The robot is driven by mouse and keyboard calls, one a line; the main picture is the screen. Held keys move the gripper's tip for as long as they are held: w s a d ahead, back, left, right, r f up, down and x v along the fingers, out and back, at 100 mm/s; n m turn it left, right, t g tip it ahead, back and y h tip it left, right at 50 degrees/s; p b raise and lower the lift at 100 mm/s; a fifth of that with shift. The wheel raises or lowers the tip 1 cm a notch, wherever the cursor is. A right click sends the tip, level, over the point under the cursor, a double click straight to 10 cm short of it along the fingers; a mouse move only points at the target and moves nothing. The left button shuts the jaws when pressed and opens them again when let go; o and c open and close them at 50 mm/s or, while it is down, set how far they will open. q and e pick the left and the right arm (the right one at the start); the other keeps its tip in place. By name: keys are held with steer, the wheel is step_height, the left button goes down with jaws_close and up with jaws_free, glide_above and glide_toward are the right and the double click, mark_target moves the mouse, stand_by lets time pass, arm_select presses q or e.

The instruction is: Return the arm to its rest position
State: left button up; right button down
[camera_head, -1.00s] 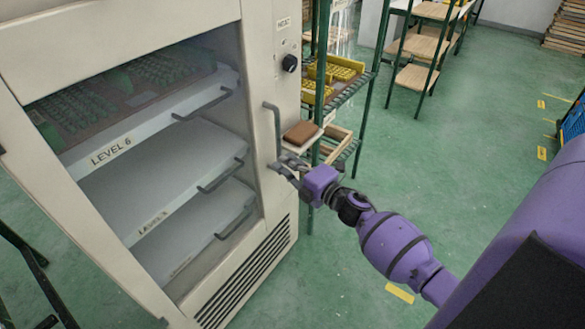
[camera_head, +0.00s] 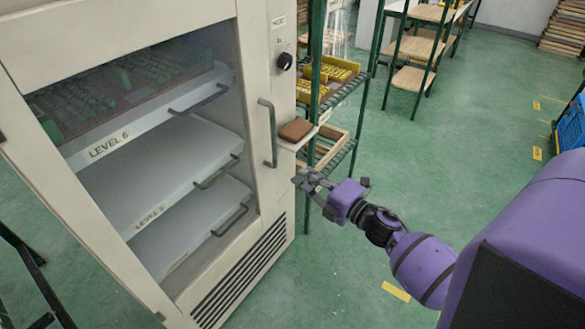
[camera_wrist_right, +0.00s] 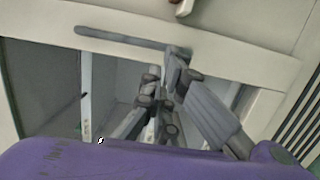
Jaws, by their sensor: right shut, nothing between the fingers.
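My right gripper (camera_head: 308,183) is shut and empty. It is in front of the cream cabinet's right edge, below and right of the grey door handle (camera_head: 268,133), and apart from it. My right arm is purple and reaches in from the lower right. In the right wrist view the gripper's grey fingers (camera_wrist_right: 172,75) show close together, with the door handle (camera_wrist_right: 120,38) beyond them. My left gripper is not in view.
The cabinet (camera_head: 255,55) has a glass door that looks closed, with shelves marked by level inside. A brown block (camera_head: 296,130) lies on a small ledge. A green rack (camera_head: 340,90) with yellow trays stands behind. Green floor (camera_head: 450,190) is clear at right.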

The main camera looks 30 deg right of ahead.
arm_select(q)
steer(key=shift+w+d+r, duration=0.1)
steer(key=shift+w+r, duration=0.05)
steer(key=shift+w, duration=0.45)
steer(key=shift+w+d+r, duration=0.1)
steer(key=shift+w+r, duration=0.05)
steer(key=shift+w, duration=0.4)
arm_select(e)
steer(key=v, duration=0.3)
steer(key=shift+s, duration=0.35)
